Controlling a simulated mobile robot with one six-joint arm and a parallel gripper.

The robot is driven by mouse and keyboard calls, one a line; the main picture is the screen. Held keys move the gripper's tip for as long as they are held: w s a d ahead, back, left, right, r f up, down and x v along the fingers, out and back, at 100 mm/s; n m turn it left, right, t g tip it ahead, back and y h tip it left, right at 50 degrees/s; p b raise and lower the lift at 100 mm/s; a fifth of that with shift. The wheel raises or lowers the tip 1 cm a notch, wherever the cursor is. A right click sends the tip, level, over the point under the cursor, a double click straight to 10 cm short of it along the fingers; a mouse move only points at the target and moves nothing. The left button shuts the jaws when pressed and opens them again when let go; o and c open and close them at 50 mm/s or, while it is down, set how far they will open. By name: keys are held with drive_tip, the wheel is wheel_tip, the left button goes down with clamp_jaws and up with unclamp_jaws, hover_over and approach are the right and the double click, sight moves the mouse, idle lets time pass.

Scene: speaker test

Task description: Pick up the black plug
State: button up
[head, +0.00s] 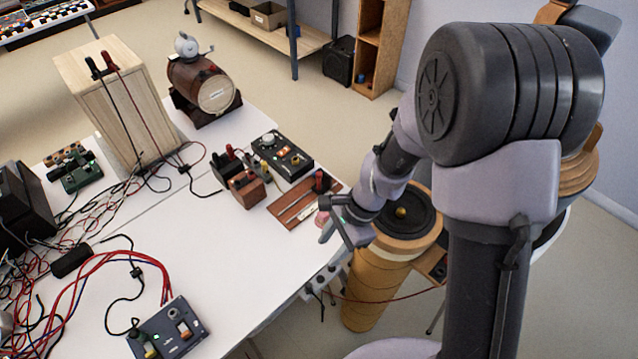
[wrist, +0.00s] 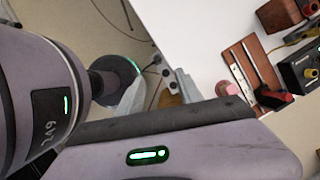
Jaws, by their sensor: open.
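Black plugs show in more than one place, and I cannot tell which one the task means. One black plug (head: 96,67) stands on top of the tall pale wooden box beside a red plug (head: 111,60). My gripper (head: 338,224) is at the table's right edge, to the right of and apart from these plugs. Its fingers also show in the wrist view (wrist: 160,88), spread apart with nothing held between them.
A brown wooden board (head: 296,205) with a red-topped part lies just left of my gripper. A black switch box (head: 280,157) sits behind it. Red and black cables cross the table's left side. A switch panel (head: 168,328) stands at the front. The white table's middle is clear.

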sight(309, 284)
drive_tip(key=shift+m, duration=0.3)
drive_tip(key=b+x, duration=0.3)
drive_tip(key=x, duration=0.3)
drive_tip(key=b+x, duration=0.3)
drive_tip(key=x, duration=0.4)
drive_tip(key=d+b+x, duration=0.1)
drive_tip(key=b+x, duration=0.2)
drive_tip(key=x, duration=0.3)
drive_tip(key=shift+s+f, duration=0.15)
drive_tip(key=shift+f, duration=0.2)
drive_tip(key=shift+d+r, duration=0.1)
drive_tip(key=shift+c, duration=0.2)
clamp_jaws()
